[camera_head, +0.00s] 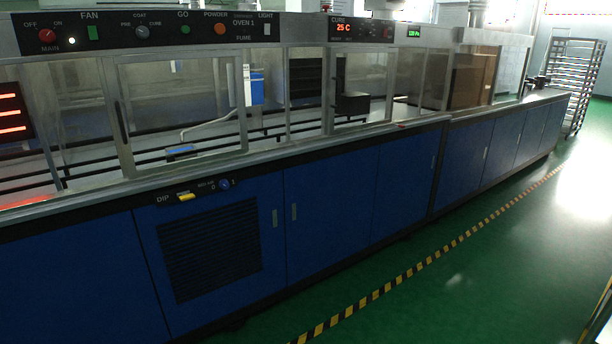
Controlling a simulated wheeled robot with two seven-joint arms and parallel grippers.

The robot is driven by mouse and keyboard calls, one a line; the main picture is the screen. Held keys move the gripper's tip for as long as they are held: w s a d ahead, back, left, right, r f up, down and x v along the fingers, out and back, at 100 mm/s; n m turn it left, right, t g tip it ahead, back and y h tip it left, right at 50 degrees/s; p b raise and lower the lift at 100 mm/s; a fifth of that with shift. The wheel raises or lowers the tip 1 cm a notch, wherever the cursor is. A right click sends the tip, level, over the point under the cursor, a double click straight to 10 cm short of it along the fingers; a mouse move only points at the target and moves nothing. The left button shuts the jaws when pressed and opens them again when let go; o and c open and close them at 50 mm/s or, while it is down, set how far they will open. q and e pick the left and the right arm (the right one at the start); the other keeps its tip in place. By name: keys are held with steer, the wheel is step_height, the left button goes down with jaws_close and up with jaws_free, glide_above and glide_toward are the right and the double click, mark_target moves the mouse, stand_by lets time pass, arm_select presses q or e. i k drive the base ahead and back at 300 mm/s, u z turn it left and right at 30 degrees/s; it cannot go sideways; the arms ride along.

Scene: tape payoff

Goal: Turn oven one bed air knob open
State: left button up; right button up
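A small blue round knob (224,184) sits on the blue front panel of the oven line, just under the counter edge. Small lettering that I cannot read clearly stands to its left, with a 0 and a 1 beside the knob. Its exact pointing direction is too small to tell. The upper control panel (190,33) above this section carries the label OVEN 1. Neither of my grippers is in view, and nothing touches the knob.
A yellow DIP handle (186,197) is left of the knob, above a dark louvred vent (209,248). Glass-fronted bays line the counter. The green floor (480,285) is clear, with a yellow-black stripe (408,275). A rack (575,85) stands at the back right.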

mark_target(224, 184)
steer(key=z, duration=0.6)
steer(key=i, duration=1.35)
steer(key=u, duration=0.45)
steer(key=i, duration=1.05)
steer(key=u, duration=1.35)
steer(key=i, duration=0.3)
steer(key=u, duration=0.2)
